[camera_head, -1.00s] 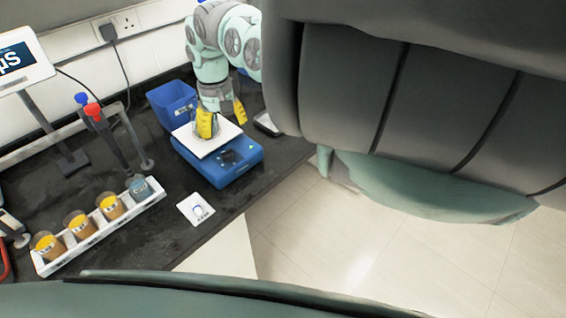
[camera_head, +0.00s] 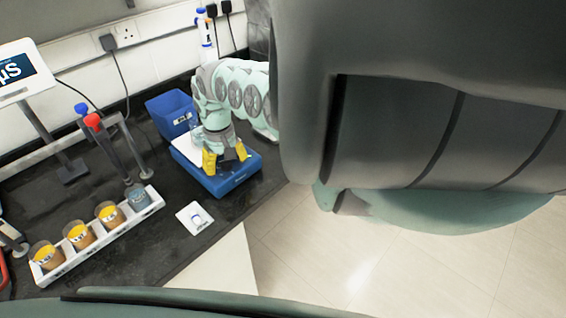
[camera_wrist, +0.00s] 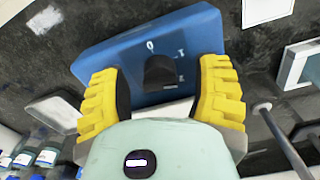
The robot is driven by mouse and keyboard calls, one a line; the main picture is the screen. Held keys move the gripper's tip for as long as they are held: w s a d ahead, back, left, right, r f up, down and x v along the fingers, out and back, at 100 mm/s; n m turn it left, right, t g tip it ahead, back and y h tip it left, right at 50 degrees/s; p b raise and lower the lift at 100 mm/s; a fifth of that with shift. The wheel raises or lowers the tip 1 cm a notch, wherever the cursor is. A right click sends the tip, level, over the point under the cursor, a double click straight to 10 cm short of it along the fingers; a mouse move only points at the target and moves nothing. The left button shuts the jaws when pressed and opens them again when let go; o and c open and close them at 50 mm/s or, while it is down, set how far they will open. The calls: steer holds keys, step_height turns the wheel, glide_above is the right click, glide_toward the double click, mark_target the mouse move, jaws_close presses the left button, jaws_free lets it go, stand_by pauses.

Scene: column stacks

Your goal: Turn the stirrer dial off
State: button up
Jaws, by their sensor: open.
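The blue stirrer (camera_head: 218,178) with a white top plate (camera_head: 187,147) stands on the black bench in the head view. Its dark dial (camera_wrist: 160,72) shows in the wrist view on the blue front panel (camera_wrist: 196,36), near a "0" mark and other white marks. My gripper (camera_head: 226,163) is over the front of the stirrer in the head view. In the wrist view its yellow fingers (camera_wrist: 160,92) are open, one on each side of the dial, with gaps between. I cannot tell how far the fingertips are above the panel. A clear glass vessel (camera_head: 196,130) stands on the plate, partly hidden by my arm.
A blue bin (camera_head: 172,113) stands behind the stirrer. A white rack (camera_head: 96,240) with several jars lies at the left front. A small white card with a round item (camera_head: 195,218) lies in front of the stirrer. A stand with red and blue tops (camera_head: 92,121) is at left.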

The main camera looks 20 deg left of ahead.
steer(key=shift+c, duration=0.3)
jaws_close()
stand_by(0.4)
steer(key=shift+w+d+f+n+b, duration=0.1)
steer(key=shift+w+d+n+b, duration=0.05)
steer(key=shift+n+b, duration=2.45)
steer(key=shift+n, duration=1.2)
